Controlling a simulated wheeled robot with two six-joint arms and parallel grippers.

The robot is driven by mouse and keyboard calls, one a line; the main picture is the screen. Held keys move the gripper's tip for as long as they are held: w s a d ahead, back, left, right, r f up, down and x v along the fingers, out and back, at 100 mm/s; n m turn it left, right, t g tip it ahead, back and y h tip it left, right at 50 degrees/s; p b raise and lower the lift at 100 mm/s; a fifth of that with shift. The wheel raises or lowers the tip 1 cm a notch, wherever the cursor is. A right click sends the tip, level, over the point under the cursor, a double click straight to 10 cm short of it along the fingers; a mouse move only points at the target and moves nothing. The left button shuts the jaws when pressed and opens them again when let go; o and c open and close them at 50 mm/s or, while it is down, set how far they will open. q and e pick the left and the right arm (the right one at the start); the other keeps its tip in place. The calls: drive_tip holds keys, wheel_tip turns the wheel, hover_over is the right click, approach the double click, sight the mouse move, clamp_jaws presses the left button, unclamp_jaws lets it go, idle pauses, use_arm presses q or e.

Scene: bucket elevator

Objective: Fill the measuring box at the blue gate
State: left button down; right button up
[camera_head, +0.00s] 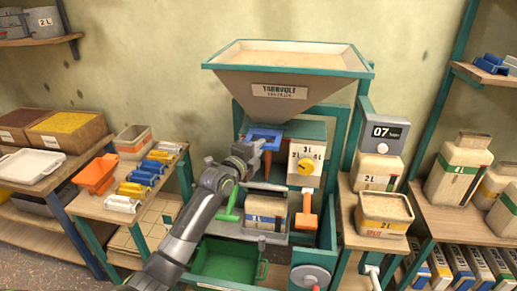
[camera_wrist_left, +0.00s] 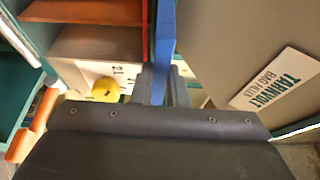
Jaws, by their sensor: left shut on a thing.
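The blue gate (camera_head: 265,134) sits under the grey hopper (camera_head: 280,92), which holds pale grain. My left gripper (camera_head: 250,149) is at the gate and shut on its blue part; in the left wrist view the blue gate (camera_wrist_left: 165,40) runs between the fingers (camera_wrist_left: 163,88). A measuring box (camera_head: 266,213) with a blue band stands upright below the gate, inside the machine frame. My arm and the green lever are close to its left side, and its inside is hard to see. My right gripper is in neither view.
A white dial plate with a yellow knob (camera_head: 306,166) is right of the gate. An orange lever (camera_head: 306,214) hangs below it. A green bin (camera_head: 228,262) is low in the frame. A grain-filled box (camera_head: 385,212) stands right, below a display reading 07.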

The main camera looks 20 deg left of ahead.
use_arm(q)
drive_tip(key=s, duration=0.2)
drive_tip(key=s+d+p, duration=0.1)
drive_tip(key=s, duration=0.1)
drive_tip(key=shift+s, duration=0.4)
drive_tip(key=c, duration=1.4)
unclamp_jaws()
drive_tip(key=shift+c, duration=0.2)
